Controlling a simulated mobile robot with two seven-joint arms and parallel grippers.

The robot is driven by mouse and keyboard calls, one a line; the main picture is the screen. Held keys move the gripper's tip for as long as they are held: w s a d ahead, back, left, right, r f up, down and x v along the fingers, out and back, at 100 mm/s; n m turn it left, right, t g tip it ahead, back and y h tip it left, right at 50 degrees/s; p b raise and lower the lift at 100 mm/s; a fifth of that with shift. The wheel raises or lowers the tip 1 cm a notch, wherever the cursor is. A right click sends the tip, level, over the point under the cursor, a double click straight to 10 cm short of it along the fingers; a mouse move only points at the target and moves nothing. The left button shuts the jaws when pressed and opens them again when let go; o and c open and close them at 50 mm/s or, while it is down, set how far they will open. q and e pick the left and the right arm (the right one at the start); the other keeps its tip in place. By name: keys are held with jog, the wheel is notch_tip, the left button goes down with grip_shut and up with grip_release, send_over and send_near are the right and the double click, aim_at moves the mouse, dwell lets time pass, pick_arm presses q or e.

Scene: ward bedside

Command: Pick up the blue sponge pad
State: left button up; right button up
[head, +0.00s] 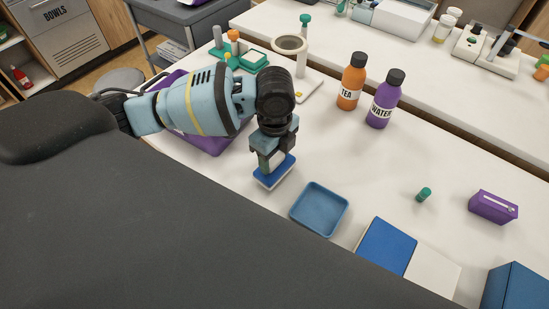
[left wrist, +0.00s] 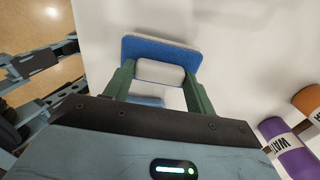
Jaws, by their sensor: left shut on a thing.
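The blue sponge pad (head: 273,179) has a blue face and a pale layer along its edge. My left gripper (head: 269,160) points down and is shut on it. The left wrist view shows the pad (left wrist: 150,48) at the tips of the two green fingers of my left gripper (left wrist: 158,80), with a pale block between them. I cannot tell whether the pad touches the table or hangs just above it. My right gripper is not in view.
A shallow blue tray (head: 318,231) lies just right of the pad. An orange tea bottle (head: 350,88) and purple water bottle (head: 380,108) stand behind. A blue flat item (head: 385,247), small green piece (head: 424,194) and purple box (head: 492,207) are to the right. White table (head: 400,165) is clear between.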

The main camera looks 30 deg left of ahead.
pick_arm(q)
jog(key=shift+s+a+r, duration=0.1)
jog(key=shift+s+r, duration=0.1)
jog(key=shift+r, duration=0.35)
jog(key=shift+s+a+r, duration=0.1)
jog(key=shift+s+r, duration=0.1)
jog(key=shift+r, duration=0.3)
jog(key=s+a, duration=0.2)
jog(key=s, duration=0.5)
jog(key=s+a+r, duration=0.1)
jog(key=s+a, duration=0.2)
jog(key=s, duration=0.4)
jog(key=shift+s+r+p, duration=0.15)
jog(key=shift+p, duration=0.25)
